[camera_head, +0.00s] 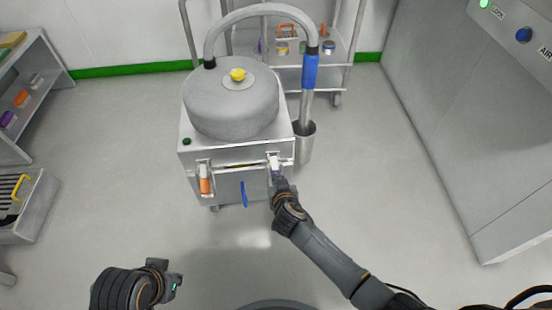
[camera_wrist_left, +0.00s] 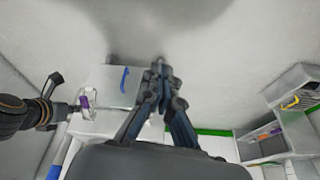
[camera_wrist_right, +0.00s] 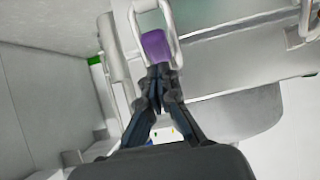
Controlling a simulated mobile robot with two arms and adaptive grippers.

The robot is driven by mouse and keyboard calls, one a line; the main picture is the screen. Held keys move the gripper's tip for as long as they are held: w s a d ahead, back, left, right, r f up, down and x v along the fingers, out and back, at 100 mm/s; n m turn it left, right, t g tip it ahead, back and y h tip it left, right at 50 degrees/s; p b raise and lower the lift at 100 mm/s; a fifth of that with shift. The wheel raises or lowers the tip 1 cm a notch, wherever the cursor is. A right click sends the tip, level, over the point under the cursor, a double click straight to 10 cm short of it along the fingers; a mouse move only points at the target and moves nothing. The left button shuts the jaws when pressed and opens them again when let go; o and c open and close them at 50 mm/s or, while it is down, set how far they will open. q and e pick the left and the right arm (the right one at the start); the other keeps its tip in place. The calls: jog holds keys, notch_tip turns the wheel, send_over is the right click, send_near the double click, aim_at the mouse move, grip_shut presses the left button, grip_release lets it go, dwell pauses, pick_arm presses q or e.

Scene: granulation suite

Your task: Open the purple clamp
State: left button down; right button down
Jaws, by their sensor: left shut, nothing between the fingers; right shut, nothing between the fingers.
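The purple clamp (camera_head: 276,172) is on the right of the front of the machine's steel box, mostly hidden by my right gripper in the head view. In the right wrist view, its purple grip (camera_wrist_right: 155,45) sits within a pale metal loop, just beyond the fingertips. My right gripper (camera_head: 279,183) is shut and empty, its tips at or very close to the grip's near edge; contact cannot be told. The clamp also shows in the left wrist view (camera_wrist_left: 85,101). My left gripper (camera_wrist_left: 160,66) is shut and empty, away from the machine above the floor.
An orange clamp (camera_head: 204,184) is on the left of the same front, and a blue handle (camera_head: 244,194) is between them. A steel bucket (camera_head: 305,143) stands right of the machine. A cart (camera_head: 338,68) stands behind. The floor in front is clear.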

pick_arm(q)
jog(key=shift+w+d+f+t+h+b, duration=0.1)
jog(key=shift+w+d+t+b, duration=0.3)
jog(key=shift+w, duration=0.45)
jog(key=shift+w+d+f+t+h+b, duration=0.1)
jog(key=shift+w+t+b, duration=0.15)
jog(key=shift+w+t, duration=0.4)
jog(key=shift+w+d+t+h+b, duration=0.1)
jog(key=shift+w+d+t+b, duration=0.2)
jog(key=shift+w, duration=0.7)
jog(key=shift+s+a, duration=0.1)
